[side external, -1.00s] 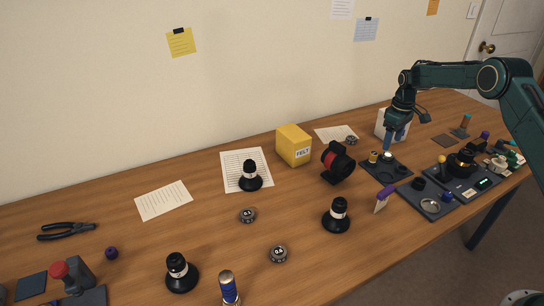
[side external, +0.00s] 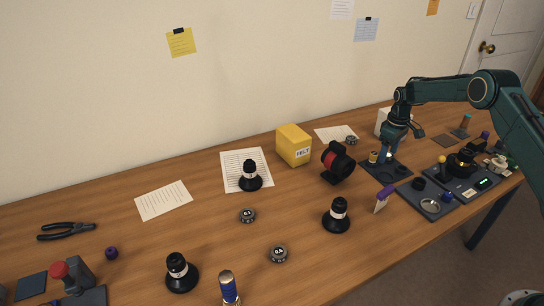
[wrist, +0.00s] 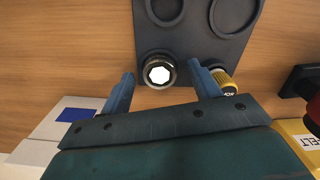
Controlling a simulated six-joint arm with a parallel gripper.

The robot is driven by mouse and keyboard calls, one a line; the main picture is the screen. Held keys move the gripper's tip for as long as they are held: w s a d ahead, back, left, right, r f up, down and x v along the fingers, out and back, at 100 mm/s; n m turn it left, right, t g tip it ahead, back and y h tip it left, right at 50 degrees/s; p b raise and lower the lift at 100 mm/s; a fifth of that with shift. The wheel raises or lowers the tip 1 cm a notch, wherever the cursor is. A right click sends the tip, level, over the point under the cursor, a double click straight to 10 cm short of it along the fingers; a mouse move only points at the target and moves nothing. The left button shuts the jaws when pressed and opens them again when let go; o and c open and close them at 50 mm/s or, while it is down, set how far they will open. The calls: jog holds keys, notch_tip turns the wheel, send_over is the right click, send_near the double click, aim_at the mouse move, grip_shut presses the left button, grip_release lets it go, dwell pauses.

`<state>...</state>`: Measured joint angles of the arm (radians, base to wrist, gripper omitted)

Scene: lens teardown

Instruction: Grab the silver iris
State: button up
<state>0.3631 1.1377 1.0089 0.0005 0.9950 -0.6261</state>
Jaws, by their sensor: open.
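The silver iris (wrist: 160,72) looks like a small dark-rimmed round part with a bright many-sided centre. It sits at the edge of the dark tray (wrist: 205,48) in the wrist view. My gripper (wrist: 162,74) is open and empty, with one blue finger on each side of the iris. The fingers look apart from it; how high they are above it is hard to tell. In the side view my gripper (side external: 386,154) points down over the tray and largely hides the iris.
A yellow-gold cylinder (wrist: 226,82) stands right beside the right finger. The tray has empty round recesses. A yellow felt box (side external: 294,146) and a black-and-red part (side external: 337,163) stand to the left in the side view. A second dark tray (side external: 427,207) lies in front.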

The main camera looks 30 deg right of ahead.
jog(key=c, duration=1.1)
jog(key=shift+o, duration=0.2)
jog(key=shift+r, duration=0.15)
notch_tip(320, 180, up, 20)
dwell(0.4)
